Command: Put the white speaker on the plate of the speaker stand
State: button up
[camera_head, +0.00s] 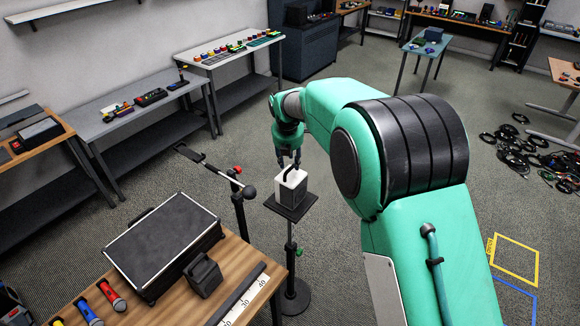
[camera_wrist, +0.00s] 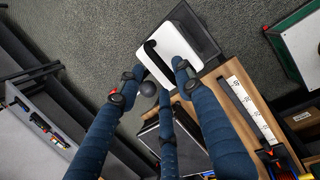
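The white speaker (camera_head: 292,190), a small box with a dark side and a black handle on top, stands upright and appears to rest on the plate (camera_head: 307,209) of the speaker stand (camera_head: 289,255). The plate is a dark square on a pole with a round base. In the wrist view the white speaker (camera_wrist: 178,46) lies beyond the fingertips, with part of the dark plate (camera_wrist: 203,30) beside it. My gripper (camera_head: 288,162) is just above the speaker. Its fingers (camera_wrist: 159,77) are spread apart around the handle, and no grip on it shows.
A wooden table (camera_head: 240,262) in front holds a black case (camera_head: 165,240), a dark speaker (camera_head: 203,275), a ruler (camera_head: 245,300) and microphones (camera_head: 112,297). A black stand (camera_head: 238,190) with a ball-ended arm is close left of the plate. Tangled cables (camera_head: 520,150) lie far right.

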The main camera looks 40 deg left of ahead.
jog(key=a+v, duration=0.1)
jog(key=v, duration=0.5)
jog(key=shift+d+r, duration=0.4)
jog(key=shift+d, duration=0.15)
jog(key=shift+s, duration=0.15)
